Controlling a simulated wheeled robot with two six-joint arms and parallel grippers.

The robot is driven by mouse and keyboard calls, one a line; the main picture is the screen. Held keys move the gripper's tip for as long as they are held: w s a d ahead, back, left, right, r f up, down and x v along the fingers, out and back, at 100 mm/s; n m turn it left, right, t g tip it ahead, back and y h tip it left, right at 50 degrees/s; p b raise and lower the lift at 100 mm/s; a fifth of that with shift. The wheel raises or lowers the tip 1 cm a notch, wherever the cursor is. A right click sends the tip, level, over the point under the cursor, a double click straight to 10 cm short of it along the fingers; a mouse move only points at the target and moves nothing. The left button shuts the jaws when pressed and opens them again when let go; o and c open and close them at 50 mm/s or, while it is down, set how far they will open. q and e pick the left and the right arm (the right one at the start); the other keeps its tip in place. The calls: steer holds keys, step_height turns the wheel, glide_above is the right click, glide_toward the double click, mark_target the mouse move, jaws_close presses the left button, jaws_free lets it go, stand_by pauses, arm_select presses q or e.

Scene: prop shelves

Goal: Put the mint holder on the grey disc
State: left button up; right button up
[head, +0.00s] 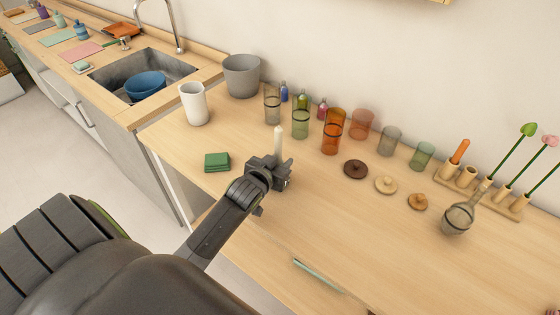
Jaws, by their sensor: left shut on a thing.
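My left gripper (273,172) is over the wooden counter, left of the middle of the head view. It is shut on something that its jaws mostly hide. An upright cream candle (278,141) rises just behind the jaws, seemingly from a holder in the grip. The holder's body and mint colour cannot be made out, nor whether it touches the counter. I cannot make out a grey disc. Three knobbed round lids lie right of the gripper: dark brown (355,169), pale tan (386,185) and orange-tan (417,202). My right gripper is out of view.
A green coaster stack (217,162) lies left of the gripper. A white cup (194,104), a grey pot (241,76) and several tinted glasses (333,131) stand behind. A strainer (457,218) and a wooden rack (466,183) are at right. The counter's front middle is clear.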

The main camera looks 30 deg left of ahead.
arm_select(q)
steer(key=shift+f, duration=0.15)
steer(key=o, duration=1.1)
steer(key=shift+r, duration=0.25)
steer(key=b+v, duration=0.1)
steer(key=v, duration=1.1)
steer(key=shift+a+f, duration=0.1)
